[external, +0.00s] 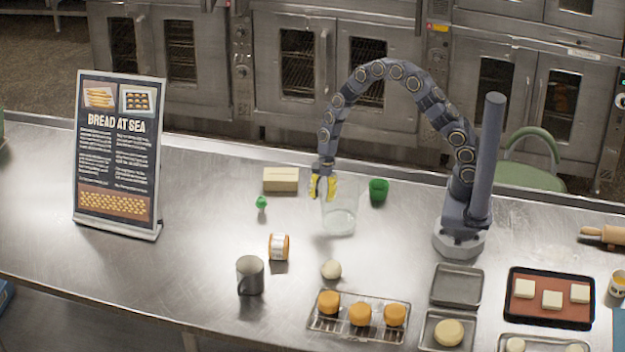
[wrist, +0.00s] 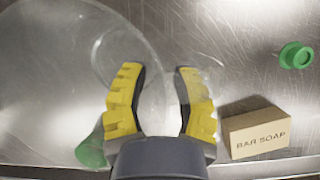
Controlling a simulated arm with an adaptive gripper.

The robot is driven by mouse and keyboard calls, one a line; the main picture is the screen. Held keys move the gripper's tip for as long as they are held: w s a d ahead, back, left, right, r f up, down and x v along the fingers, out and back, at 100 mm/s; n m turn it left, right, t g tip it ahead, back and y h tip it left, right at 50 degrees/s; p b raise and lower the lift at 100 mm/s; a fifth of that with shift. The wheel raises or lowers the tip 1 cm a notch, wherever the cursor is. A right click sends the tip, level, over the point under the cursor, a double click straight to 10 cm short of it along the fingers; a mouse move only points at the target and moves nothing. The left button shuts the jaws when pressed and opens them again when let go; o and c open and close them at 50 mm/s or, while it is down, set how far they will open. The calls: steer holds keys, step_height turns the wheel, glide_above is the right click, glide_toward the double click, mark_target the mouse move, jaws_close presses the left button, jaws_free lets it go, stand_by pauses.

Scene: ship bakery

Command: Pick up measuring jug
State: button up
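The measuring jug (external: 339,218) is clear and stands upright on the steel counter, below and just right of my gripper (external: 323,187) in the external view. In the wrist view the jug (wrist: 48,62) fills the left side as a large clear round shape. My gripper (wrist: 160,88) points down with its yellow fingers apart. A clear part of the jug, perhaps its handle, shows between the fingers. I cannot tell whether either finger touches it.
A bar soap box (wrist: 255,133) lies close to the right finger. A green cup (external: 378,190) stands right of the jug, and a small green object (external: 261,203) stands left. A dough ball (external: 331,270) and a wire rack (external: 321,331) are nearer the front.

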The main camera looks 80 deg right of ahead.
jaws_close()
steer(key=shift+r, duration=0.2)
